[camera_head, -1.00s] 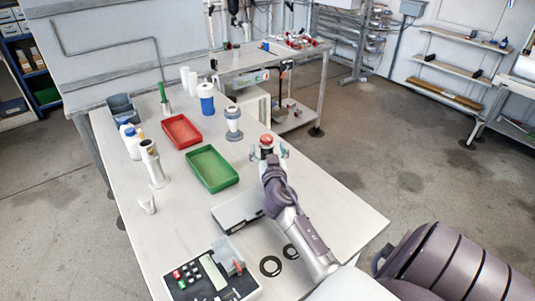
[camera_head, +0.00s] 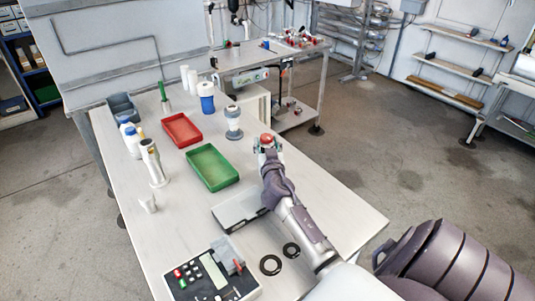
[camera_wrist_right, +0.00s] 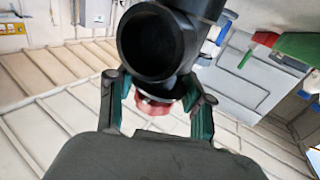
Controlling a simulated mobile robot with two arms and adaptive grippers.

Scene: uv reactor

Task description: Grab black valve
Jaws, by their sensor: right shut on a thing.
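The black valve (camera_wrist_right: 150,42) fills the upper middle of the right wrist view, its round open pipe end facing the camera. A red part (camera_wrist_right: 153,104) shows below its black body. In the head view its red top (camera_head: 266,138) shows at the right edge of the table, and my gripper hides most of the rest. My right gripper (camera_head: 268,146) is shut on the valve; in the right wrist view its green-padded fingers (camera_wrist_right: 160,100) stand on both sides of it. My left gripper is not in view.
A green tray (camera_head: 237,177), a red tray (camera_head: 165,131) and a grey-white filter piece (camera_head: 233,122) stand to the left on the white table (camera_head: 335,203). A flat grey case (camera_head: 222,220) and two black rings (camera_head: 270,265) lie nearer. The table's right part is clear.

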